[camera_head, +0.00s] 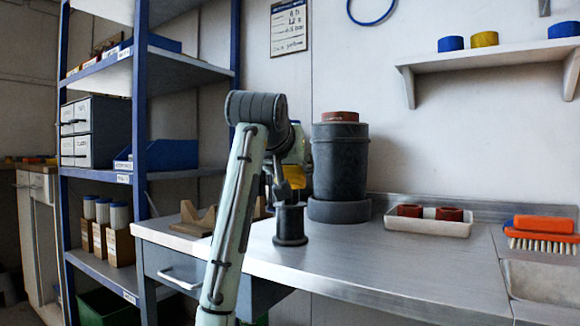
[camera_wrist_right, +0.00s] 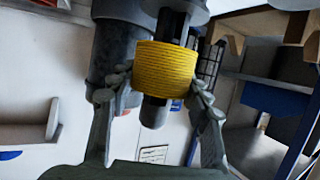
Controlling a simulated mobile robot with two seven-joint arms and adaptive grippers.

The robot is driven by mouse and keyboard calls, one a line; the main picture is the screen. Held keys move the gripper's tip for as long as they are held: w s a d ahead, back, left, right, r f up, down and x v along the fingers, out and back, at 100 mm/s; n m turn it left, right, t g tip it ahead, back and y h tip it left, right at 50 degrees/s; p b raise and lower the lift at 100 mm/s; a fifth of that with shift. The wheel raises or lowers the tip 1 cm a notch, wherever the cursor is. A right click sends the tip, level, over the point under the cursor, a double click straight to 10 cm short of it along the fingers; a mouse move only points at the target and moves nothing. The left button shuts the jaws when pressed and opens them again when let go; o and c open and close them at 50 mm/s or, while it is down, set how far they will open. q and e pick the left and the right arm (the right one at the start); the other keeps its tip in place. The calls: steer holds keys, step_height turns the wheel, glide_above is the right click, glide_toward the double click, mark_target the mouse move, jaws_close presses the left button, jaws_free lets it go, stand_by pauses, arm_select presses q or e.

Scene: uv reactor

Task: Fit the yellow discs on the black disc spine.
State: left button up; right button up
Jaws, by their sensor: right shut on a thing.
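My right gripper (camera_wrist_right: 160,85) is shut on a yellow disc piece (camera_wrist_right: 165,70), a thick ribbed cylinder, with one finger on each side. In the head view the yellow piece (camera_head: 297,152) is partly hidden behind my right wrist. The black disc spine (camera_head: 290,222) stands upright on the bench, like a spool with a wide base, below the gripper. In the wrist view the dark spine (camera_wrist_right: 175,25) shows on both sides of the yellow piece. I cannot tell whether the yellow piece is around it or in front of it. My left gripper is out of view.
A large dark canister (camera_head: 340,165) with a reddish top stands close behind the spine. A white tray (camera_head: 428,226) with red pieces and an orange brush (camera_head: 541,228) lie to the right. A wooden holder (camera_head: 193,220) is left. Bench in front of the canister is clear.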

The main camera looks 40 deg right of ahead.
steer(key=shift+f+b, duration=0.6)
steer(key=shift+f, duration=0.8)
steer(key=shift+f, duration=0.1)
steer(key=o, duration=1.2)
steer(key=v, duration=1.2)
